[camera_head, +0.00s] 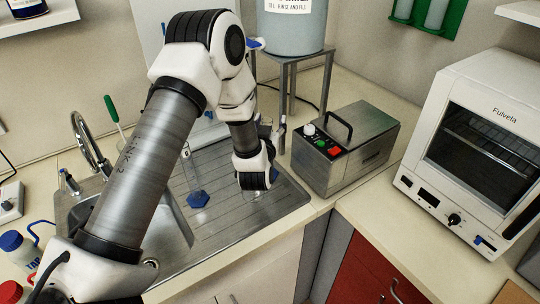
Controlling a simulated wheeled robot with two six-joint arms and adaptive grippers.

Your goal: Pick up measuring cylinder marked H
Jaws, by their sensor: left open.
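A clear measuring cylinder (189,170) with a blue six-sided base (198,199) stands upright on the ribbed steel drainboard. No letter on it can be read, so I cannot tell whether it is the one marked H. My left arm reaches over the sink and bends down to the drainboard, right of this cylinder. My left gripper (274,128) is open at the back right of the drainboard, partly hidden behind my wrist. I see nothing held in it. The cylinder stands apart from my wrist. My right gripper is not in view.
A steel sink (178,240) and tap (88,140) lie left of the drainboard (225,222). A metal bath (350,145) with a black handle stands right of it. A large container (291,32) sits on a stand behind. A white oven (490,140) is far right.

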